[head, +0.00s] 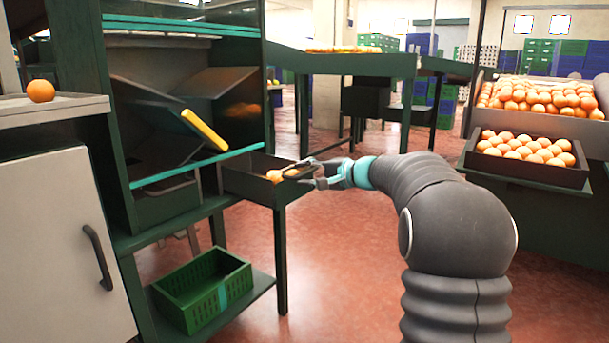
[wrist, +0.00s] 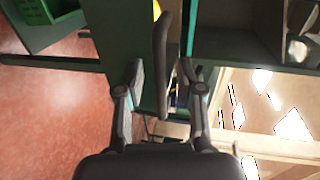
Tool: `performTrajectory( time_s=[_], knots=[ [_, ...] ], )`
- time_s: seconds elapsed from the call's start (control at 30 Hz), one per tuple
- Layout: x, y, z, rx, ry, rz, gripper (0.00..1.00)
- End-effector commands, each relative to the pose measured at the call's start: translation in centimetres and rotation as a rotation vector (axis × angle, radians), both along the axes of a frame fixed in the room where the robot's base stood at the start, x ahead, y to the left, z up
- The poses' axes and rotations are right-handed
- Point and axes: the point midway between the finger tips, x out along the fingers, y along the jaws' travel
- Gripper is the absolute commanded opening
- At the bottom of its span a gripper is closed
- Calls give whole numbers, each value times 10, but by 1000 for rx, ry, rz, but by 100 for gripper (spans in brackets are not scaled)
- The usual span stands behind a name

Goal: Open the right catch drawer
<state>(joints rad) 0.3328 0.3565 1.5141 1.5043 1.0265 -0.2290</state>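The right catch drawer (head: 240,185) is a dark tray low in the green sorting stand. It juts out past the stand's front leg, and a few oranges (head: 275,176) show inside it. My gripper (head: 308,172) is at the drawer's outer end. In the wrist view a dark bar handle (wrist: 161,50) stands between the two fingers of my gripper (wrist: 161,75). The fingers are apart, with a visible gap on each side of the handle. The left catch drawer (head: 168,204) sits within the stand.
A green crate (head: 196,300) stands on the lower shelf. A white cabinet (head: 60,240) with an orange (head: 41,91) on top is at the left. A box of oranges (head: 525,172) is at the right. Red floor is clear in front.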

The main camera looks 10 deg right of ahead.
Motion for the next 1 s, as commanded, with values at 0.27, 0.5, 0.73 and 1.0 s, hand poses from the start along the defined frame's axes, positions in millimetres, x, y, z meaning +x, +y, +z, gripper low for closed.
performTrajectory(
  time_s=[0.27, 0.5, 0.73, 1.0],
  knots=[
    [-34, -31, 10, 0, 0, -3, 37],
    [-67, -60, 19, 0, 0, -3, 37],
    [-82, -73, 23, 0, 0, 1, 37],
    [-85, -74, 24, 0, 1, 2, 37]
  ],
)
